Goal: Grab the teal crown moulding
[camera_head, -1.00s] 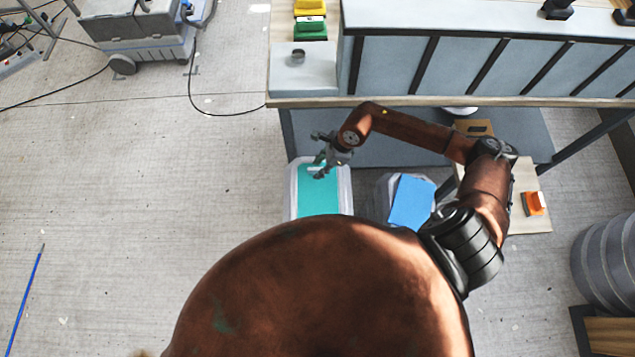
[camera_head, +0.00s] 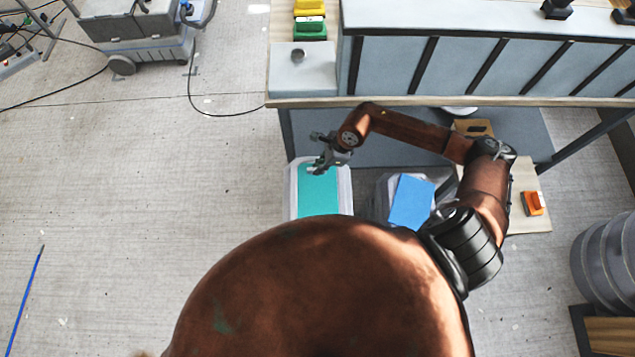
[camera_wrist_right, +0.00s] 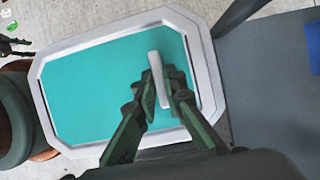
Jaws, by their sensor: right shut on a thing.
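The teal crown moulding (camera_head: 320,196) is a flat teal panel, low down in front of the workbench. It lies within a pale grey rim with cut corners, which shows whole in the right wrist view. A short white bar (camera_wrist_right: 157,78) stands out near one end of the teal face (camera_wrist_right: 100,85). My right gripper (camera_head: 318,168) is over the far end of the teal panel. In the right wrist view its fingers (camera_wrist_right: 162,92) are shut on the white bar, one on each side. A dark jointed part at that view's left edge looks like my left gripper (camera_wrist_right: 14,46), too small to read.
A blue panel (camera_head: 411,201) on a grey piece lies just right of the teal one. The workbench edge (camera_head: 420,102) runs behind. An orange block (camera_head: 534,203) sits on a board at right, near a grey drum (camera_head: 605,255). The floor at left is mostly free.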

